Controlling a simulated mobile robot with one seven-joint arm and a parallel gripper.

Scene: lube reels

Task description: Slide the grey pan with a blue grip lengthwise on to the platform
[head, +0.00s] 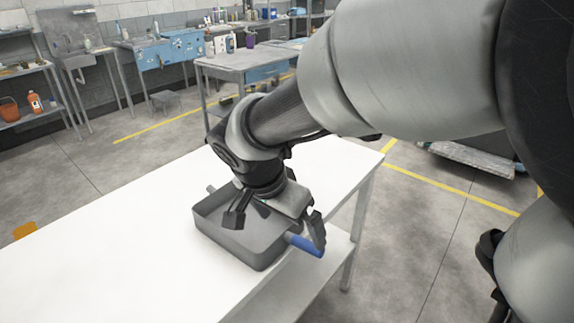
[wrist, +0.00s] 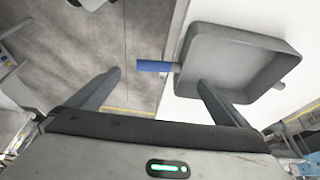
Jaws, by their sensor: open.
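The grey pan (head: 225,237) is a deep, empty rectangular tray on the white table (head: 110,235), at the table's edge. Its blue grip (head: 304,245) juts out past the edge over the floor; a short grey stub sticks out on the opposite side. The pan (wrist: 240,58) and grip (wrist: 153,66) also show in the wrist view. My gripper (head: 277,227) is open and empty above the grip end, one finger over the pan and the other beside the grip. In the wrist view, the grip appears between the fingertips (wrist: 160,78). I cannot make out a separate platform.
An orange object (head: 25,230) shows at the table's left edge. The tabletop left of the pan is clear. A lower shelf (head: 312,275) sits under the table. Workbenches (head: 240,62) stand at the back, and yellow lines mark the open concrete floor.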

